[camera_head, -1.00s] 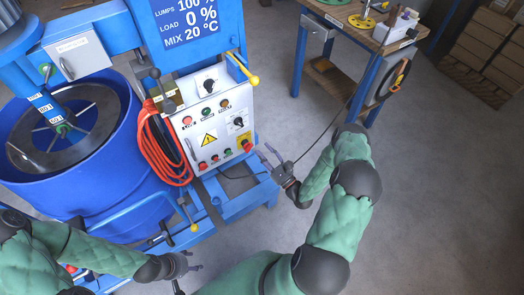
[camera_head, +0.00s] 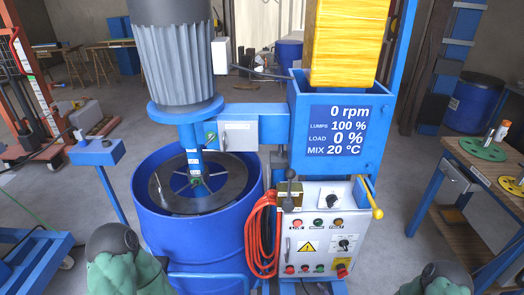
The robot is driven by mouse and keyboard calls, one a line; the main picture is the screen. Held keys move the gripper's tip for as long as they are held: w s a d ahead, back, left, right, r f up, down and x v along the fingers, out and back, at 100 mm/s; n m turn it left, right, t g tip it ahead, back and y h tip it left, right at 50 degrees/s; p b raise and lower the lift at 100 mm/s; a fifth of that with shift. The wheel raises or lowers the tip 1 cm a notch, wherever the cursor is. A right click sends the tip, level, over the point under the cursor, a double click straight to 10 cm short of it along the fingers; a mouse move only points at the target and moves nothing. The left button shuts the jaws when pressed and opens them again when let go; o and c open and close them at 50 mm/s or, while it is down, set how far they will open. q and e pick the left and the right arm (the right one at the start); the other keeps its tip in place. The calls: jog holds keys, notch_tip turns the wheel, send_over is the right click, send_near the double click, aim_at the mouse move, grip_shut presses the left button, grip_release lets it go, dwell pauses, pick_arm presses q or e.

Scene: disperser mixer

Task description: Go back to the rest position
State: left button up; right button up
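The blue disperser mixer stands in front of me, with a grey ribbed motor (camera_head: 175,50) above an open blue drum (camera_head: 205,240). Its display (camera_head: 337,130) reads 0 rpm, lumps 100 %, load 0 % and mix 20 °C. The control panel (camera_head: 315,240) with coloured buttons is below the display. A green-sleeved part of my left arm shows at the bottom left, in front of the drum's left side. A small part of my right arm shows at the bottom right. Neither gripper is visible.
An orange cable (camera_head: 262,235) hangs beside the panel. A yellow-tipped lever (camera_head: 377,212) sticks out at its right. A workbench (camera_head: 455,165) with green and yellow discs stands at right. A blue stand (camera_head: 97,152) is at left. Bare floor lies between panel and workbench.

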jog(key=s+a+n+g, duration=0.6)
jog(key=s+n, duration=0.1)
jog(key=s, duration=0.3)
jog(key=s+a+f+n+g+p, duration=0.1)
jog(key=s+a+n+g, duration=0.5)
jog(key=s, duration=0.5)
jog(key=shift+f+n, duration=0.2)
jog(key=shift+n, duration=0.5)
